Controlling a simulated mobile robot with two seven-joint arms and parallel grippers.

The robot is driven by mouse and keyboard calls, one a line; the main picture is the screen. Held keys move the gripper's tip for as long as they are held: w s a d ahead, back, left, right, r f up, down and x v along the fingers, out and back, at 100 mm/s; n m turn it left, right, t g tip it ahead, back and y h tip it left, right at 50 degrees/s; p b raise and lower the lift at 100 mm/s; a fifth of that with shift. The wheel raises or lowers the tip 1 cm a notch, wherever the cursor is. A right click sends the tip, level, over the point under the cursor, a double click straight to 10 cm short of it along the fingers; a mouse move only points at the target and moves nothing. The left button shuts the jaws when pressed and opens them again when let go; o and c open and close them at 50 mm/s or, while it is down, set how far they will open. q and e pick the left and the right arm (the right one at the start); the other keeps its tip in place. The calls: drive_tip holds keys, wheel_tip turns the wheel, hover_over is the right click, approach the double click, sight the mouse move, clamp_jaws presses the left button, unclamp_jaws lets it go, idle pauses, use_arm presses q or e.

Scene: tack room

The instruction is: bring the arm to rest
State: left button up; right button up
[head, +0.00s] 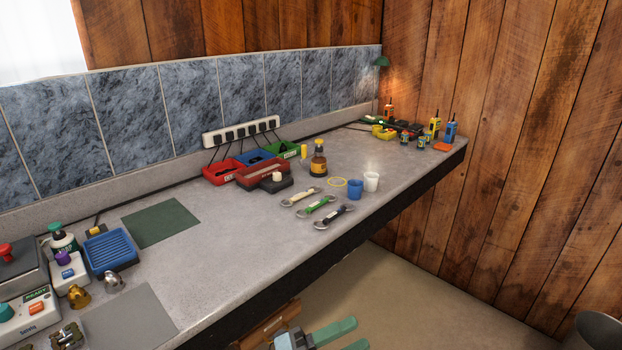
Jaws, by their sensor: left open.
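My left gripper (361,332) shows at the bottom edge of the head view, with two green fingers apart and nothing between them. It is in front of the counter's dark front edge, over the bare floor, clear of the things on the counter. Part of it is cut off by the frame. My right gripper is not in view.
The grey counter (235,228) runs along the tiled wall. Wrenches (316,207), a blue cup (355,190), a white cup (371,181) and a bottle (318,160) stand or lie on it. A blue tray (111,250) is at left. A grey bin (594,332) stands at lower right.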

use_arm(q)
drive_tip(key=s+a+f+n+t+y, duration=0.3)
drive_tip(key=a+f+n+t+y, duration=0.2)
drive_tip(key=a+f+n+y, duration=0.45)
drive_tip(key=s+a+f+n+t+y, duration=0.2)
drive_tip(key=a+f+n+t+y, duration=0.35)
drive_tip(key=n, duration=0.65)
drive_tip(key=s+a+f+n+g+y, duration=0.1)
drive_tip(key=s+a+f+n+g, duration=0.1)
drive_tip(key=s, duration=0.4)
drive_tip(key=s+a+f+n+g+y, duration=0.2)
drive_tip(key=s+a+f+n+g, duration=0.1)
drive_tip(key=s+a+f, duration=0.2)
drive_tip(key=s+a+f+n+g+y, duration=0.1)
drive_tip(key=s+a+f+n+g, duration=0.1)
drive_tip(key=s+f, duration=0.5)
drive_tip(key=shift+s+a+n+g+y+p, duration=0.35)
drive_tip(key=shift+s+a+g, duration=0.15)
drive_tip(key=shift+a, duration=0.55)
drive_tip(key=shift+f, duration=0.1)
